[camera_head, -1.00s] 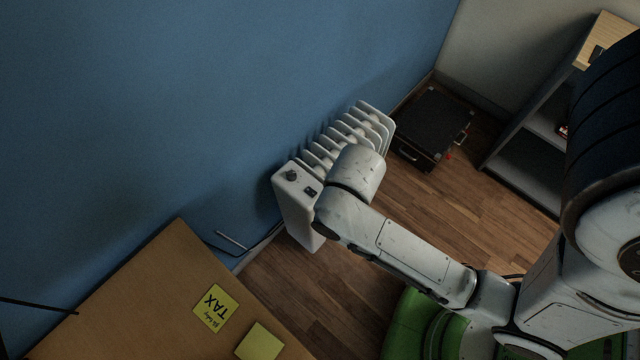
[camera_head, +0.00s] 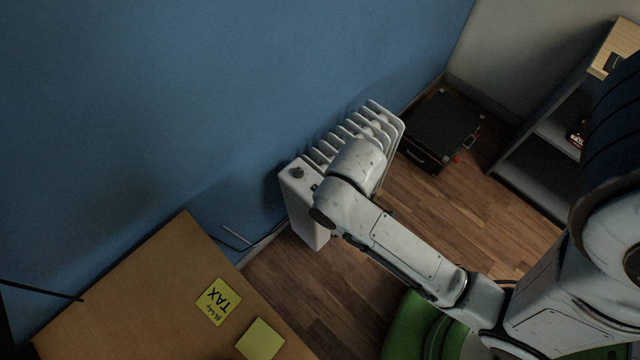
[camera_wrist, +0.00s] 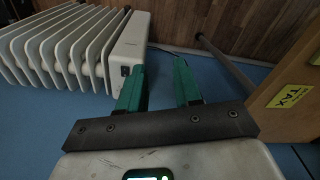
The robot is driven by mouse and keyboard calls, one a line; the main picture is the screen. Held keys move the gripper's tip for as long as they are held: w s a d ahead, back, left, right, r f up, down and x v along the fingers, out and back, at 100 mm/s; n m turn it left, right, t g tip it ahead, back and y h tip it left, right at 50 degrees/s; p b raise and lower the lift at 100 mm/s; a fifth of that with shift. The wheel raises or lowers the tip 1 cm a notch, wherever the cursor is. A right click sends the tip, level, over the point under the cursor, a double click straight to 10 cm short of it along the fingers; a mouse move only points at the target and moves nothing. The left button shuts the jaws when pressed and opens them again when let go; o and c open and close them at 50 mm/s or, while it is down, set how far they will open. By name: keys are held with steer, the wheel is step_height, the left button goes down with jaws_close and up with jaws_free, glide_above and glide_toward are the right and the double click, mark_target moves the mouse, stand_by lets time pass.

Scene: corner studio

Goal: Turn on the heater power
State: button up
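The white ribbed heater (camera_head: 297,205) stands on the floor against the blue wall in the head view. The gripper is hidden behind my arm in the head view.
A wooden desk (camera_head: 150,290) with yellow notes stands at the lower left; its edge also shows at the right of the wrist view. A black case (camera_head: 440,125) lies on the floor beyond the heater. A shelf (camera_head: 540,165) stands at the right. Wooden floor between is clear.

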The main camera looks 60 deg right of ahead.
steer(key=w+d+f+n, duration=0.1)
steer(key=w+n, duration=0.1)
steer(key=w+d+n+y, duration=0.1)
steer(key=w+d+n, duration=0.1)
steer(key=w+d+f+n, duration=0.1)
steer(key=w+n, duration=0.1)
steer(key=shift+w+d+f+y, duration=0.15)
steer(key=shift+d+f+y, duration=0.15)
steer(key=shift+f+y, duration=0.1)
jaws_close()
steer(key=w+d+n+y, duration=0.1)
steer(key=w+d+n, duration=0.3)
steer(key=d+n, duration=0.4)
steer(key=shift+d+r+y+b, duration=0.3)
steer(key=shift+d, duration=0.5)
